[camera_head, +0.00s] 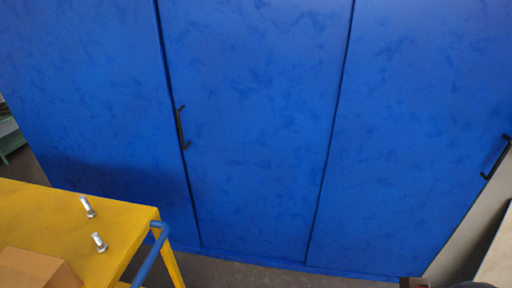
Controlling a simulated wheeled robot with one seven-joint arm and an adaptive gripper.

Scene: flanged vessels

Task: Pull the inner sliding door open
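A large blue cabinet-like front with mottled panels fills most of the head view. Two dark seams divide it into a left panel (85,90), a middle panel (255,120) and a right panel (410,130). One black bar handle (182,128) is upright beside the left seam. Another black handle (497,158) is at the right panel's outer edge. The panels appear closed against each other along the seams. I cannot tell which panel is the inner sliding door. My gripper is not in view.
A yellow cart (50,205) with a blue bar handle (152,250) stands at the lower left, in front of the left panel. Two metal bolts (88,207) and a cardboard box (35,270) are on it. Grey floor (240,272) shows below the panels.

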